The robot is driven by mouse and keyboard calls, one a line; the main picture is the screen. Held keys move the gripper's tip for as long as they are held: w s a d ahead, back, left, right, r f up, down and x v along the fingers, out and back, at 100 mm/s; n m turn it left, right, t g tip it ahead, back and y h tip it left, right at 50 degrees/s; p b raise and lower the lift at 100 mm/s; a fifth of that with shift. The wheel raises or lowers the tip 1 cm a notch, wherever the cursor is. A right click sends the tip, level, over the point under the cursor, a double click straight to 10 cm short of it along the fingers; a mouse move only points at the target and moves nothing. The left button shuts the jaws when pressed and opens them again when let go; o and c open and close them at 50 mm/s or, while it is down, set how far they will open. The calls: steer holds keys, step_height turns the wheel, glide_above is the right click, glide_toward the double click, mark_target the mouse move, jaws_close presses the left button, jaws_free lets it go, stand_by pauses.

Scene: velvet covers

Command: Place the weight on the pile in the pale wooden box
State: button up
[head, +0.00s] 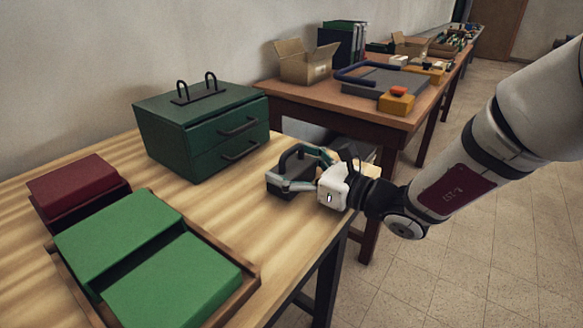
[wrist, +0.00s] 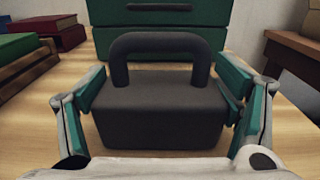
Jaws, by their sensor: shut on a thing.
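The weight is a dark grey block with an arched handle (wrist: 158,110); it also shows in the head view (head: 283,180) near the right edge of the table. My gripper (head: 300,172) is shut on its sides, one finger on each side in the wrist view (wrist: 160,108). I cannot tell whether its base touches the table. A shallow wooden box (head: 253,277) at the front left holds two side-by-side piles of green covers, the left pile (head: 118,230) higher than the right (head: 172,283). Its wood looks brown rather than pale.
A green cabinet (head: 165,139) with two drawers and handles on top stands behind the weight. Dark red covers (head: 75,185) lie at the left, behind the box. Bare striped tabletop (head: 215,208) lies between box and weight. A second cluttered table (head: 300,98) stands beyond.

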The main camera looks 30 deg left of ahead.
mark_target(295, 150)
step_height(295, 150, up, 4)
steer(key=shift+f+p, duration=0.1)
steer(key=shift+p, duration=0.6)
steer(key=s+d+r+p, duration=0.1)
steer(key=s+d+p, duration=0.2)
steer(key=s+d, duration=0.8)
steer(key=w+d+f+m+t+h, duration=0.1)
steer(key=w+d+f+m+t, duration=0.15)
steer(key=w+d, duration=0.5)
steer(key=w+d+f+m+t, duration=0.1)
steer(key=w+d+f+t, duration=0.25)
steer(key=d, duration=0.65)
steer(key=w+d+f+m+t+h, duration=0.1)
steer(key=d+f+t, duration=0.15)
steer(key=d, duration=0.65)
steer(key=d+f+m+t+h, duration=0.1)
steer(key=d+f+m, duration=0.15)
steer(key=d, duration=0.75)
step_height(295, 150, up, 15)
steer(key=m+t+h+p, duration=0.4)
steer(key=t+h+p, duration=0.1)
steer(key=p, duration=1.6)
steer(key=shift+a+h+p, duration=0.25)
steer(key=shift+h+p, duration=0.05)
steer(key=shift+h, duration=0.3)
steer(key=shift+d+f, duration=0.1)
